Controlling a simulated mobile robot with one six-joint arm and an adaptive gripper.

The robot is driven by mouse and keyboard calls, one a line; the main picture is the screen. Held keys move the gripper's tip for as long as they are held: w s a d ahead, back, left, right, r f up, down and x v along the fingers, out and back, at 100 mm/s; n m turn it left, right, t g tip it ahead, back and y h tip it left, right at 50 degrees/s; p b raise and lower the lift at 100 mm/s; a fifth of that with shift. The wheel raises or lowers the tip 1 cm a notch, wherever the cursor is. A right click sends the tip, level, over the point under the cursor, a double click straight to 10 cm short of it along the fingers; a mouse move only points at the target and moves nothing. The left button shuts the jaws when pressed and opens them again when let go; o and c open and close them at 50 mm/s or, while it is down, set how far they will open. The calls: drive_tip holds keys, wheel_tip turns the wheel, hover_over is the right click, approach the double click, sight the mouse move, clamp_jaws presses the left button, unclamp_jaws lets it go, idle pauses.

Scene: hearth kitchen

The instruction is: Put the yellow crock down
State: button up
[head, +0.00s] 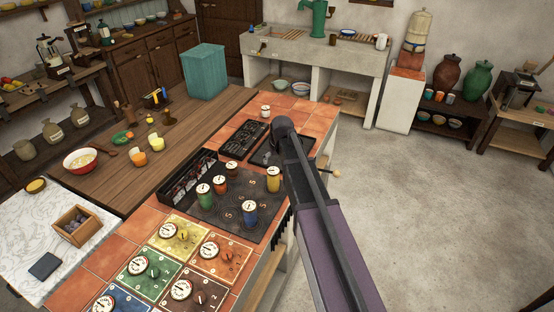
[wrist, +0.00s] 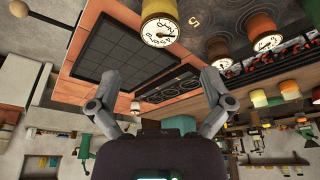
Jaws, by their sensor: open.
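The yellow crock (head: 273,180) stands upright on the right part of the dark hob (head: 228,218), with a round dial on its lid. In the wrist view the yellow crock (wrist: 160,12) is at the top, beyond my fingertips and apart from them. My gripper (wrist: 162,88) has its two fingers spread wide, with nothing held between them. In the head view my arm's dark end reaches over the hob's far right side, and the fingers cannot be made out there.
A green crock (head: 205,200), a red crock (head: 220,187), a blue crock (head: 250,216) and a brown crock (head: 232,169) share the hob. Gauge panels (head: 209,250) lie at its near side, and a black grid plate (head: 243,141) beyond. A small white crock (head: 265,112) stands farther back on the tiles.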

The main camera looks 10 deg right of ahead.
idle(0.3)
drive_tip(key=s+m+g, duration=0.1)
drive_tip(key=s+g, duration=0.2)
drive_tip(key=s, duration=2.3)
drive_tip(key=shift+f+m+h, duration=0.3)
drive_tip(key=shift+f+m, duration=0.1)
drive_tip(key=shift+f, duration=0.05)
drive_tip(key=shift+w, duration=0.1)
